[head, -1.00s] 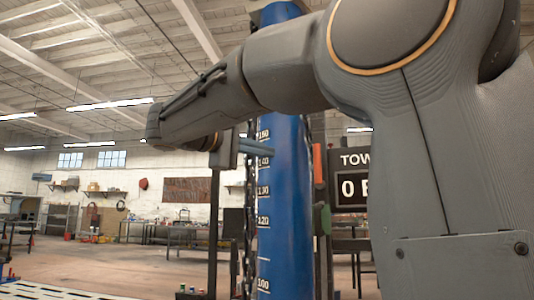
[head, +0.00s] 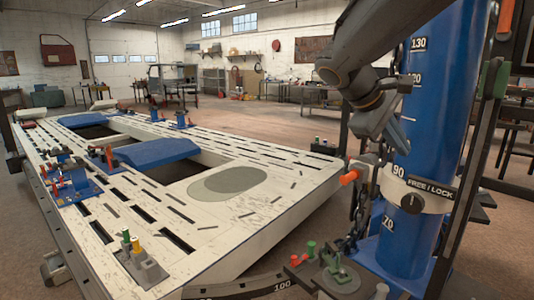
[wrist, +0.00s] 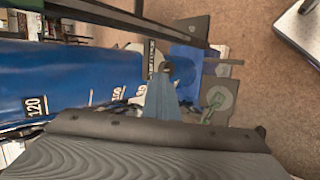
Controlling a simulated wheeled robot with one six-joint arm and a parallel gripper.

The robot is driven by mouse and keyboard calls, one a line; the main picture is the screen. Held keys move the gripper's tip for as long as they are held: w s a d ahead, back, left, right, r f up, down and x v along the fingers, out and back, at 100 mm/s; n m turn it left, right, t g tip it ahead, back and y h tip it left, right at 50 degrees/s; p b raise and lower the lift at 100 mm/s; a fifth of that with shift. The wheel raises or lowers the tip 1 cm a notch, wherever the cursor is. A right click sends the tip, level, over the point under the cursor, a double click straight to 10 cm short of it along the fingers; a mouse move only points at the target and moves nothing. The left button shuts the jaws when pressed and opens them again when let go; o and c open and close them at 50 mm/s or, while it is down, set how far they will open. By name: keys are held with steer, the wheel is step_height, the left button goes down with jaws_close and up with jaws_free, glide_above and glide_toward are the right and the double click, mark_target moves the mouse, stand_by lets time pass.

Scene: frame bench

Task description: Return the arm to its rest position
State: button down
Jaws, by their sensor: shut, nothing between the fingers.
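My arm reaches down from the top right of the head view, in front of the blue tower (head: 432,130) with white height numbers. My gripper (head: 398,140) points downward close to the tower's left side; I cannot tell whether it touches it. Its narrow blue-grey fingers (wrist: 164,88) show together in the wrist view, with nothing seen between them. In the wrist view the tower (wrist: 60,80) lies on its side along the left. The rest position itself is not marked in any view.
A white slotted frame bench (head: 240,232) with blue clamps fills the left and middle. Open floor (head: 300,122) lies behind it.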

steer(key=s+a+f+m+g+y+p, duration=0.1)
steer(key=s+a+f+m+y, duration=0.2)
steer(key=s+f, duration=0.7)
steer(key=s+a+f+m+g+y+p, duration=0.2)
steer(key=s+a+f+y, duration=0.3)
steer(key=f, duration=0.8)
steer(key=s+a, duration=0.3)
steer(key=s, duration=0.2)
steer(key=shift+f+m+y+p, duration=0.3)
steer(key=shift+f+m, duration=0.1)
